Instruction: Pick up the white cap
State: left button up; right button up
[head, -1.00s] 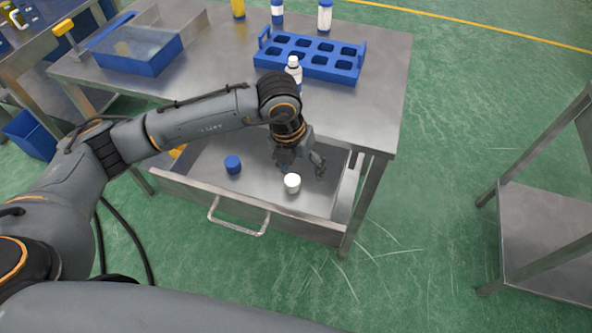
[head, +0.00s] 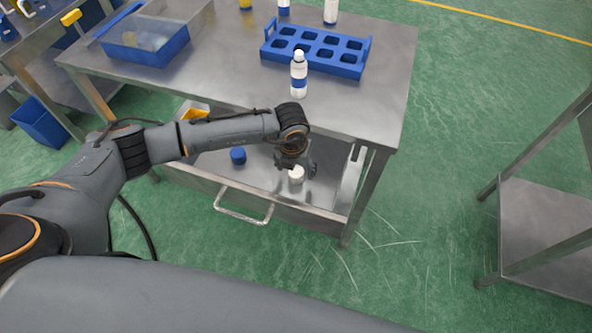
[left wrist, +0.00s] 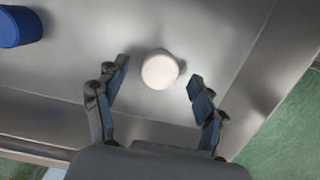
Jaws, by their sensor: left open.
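The white cap (head: 296,175) stands on the floor of the open metal drawer (head: 283,205). In the left wrist view the white cap (left wrist: 160,70) lies just beyond and between the fingertips, apart from both. My left gripper (head: 297,168) reaches down into the drawer over the cap and partly covers it in the head view. In the left wrist view the left gripper (left wrist: 157,80) is open, one finger on each side, and empty. My right gripper is not in view.
A blue cap (head: 238,156) stands in the drawer to the left; it also shows in the left wrist view (left wrist: 20,26). A white bottle with a blue band (head: 299,75) stands on the table before a blue rack (head: 315,50). The drawer's walls surround the gripper.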

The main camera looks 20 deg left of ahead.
pick_arm(q)
jog(key=shift+w+f, duration=0.2)
jog(key=shift+f, duration=0.9)
jog(key=c, duration=0.8)
